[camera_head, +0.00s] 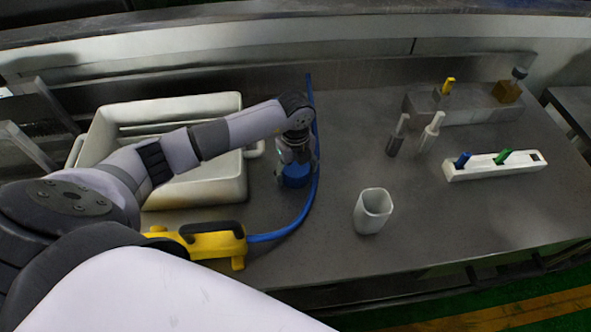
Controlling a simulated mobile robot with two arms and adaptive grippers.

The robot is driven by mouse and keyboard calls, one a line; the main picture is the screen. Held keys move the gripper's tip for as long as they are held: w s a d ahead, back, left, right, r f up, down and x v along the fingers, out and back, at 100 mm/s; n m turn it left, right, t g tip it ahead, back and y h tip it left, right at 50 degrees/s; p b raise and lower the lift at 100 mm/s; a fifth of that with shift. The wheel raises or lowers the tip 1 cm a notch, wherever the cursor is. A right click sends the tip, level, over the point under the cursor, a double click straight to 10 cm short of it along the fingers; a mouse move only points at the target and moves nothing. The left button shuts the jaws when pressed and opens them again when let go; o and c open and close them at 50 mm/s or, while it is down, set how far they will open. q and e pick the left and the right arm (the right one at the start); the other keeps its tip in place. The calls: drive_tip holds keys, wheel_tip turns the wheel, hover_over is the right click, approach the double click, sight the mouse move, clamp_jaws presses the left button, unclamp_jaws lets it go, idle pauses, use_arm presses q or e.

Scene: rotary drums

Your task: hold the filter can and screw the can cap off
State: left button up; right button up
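A blue round object (295,181), apparently the filter can, stands on the grey worktop right of the white bin. My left gripper (297,168) points down over it, with a finger on either side. The gripper hides the can's upper part, so I cannot make out the cap. I cannot tell whether the fingers press on the can or stand slightly apart from it. My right gripper is not in view.
A white bin (245,183) stands left of the gripper. A yellow tool (215,242) with a blue hose (300,217) lies in front. A white cup (372,212), two upright handled tools (430,133), a white rack (495,167) and a grey block (465,106) stand to the right.

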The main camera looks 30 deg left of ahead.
sight(296, 165)
use_arm(q)
drive_tip(key=shift+o, duration=1.4)
drive_tip(key=shift+r, duration=0.15)
wheel_tip(296, 165, up, 11)
drive_tip(key=b, duration=0.3)
drive_tip(key=shift+r, duration=0.5)
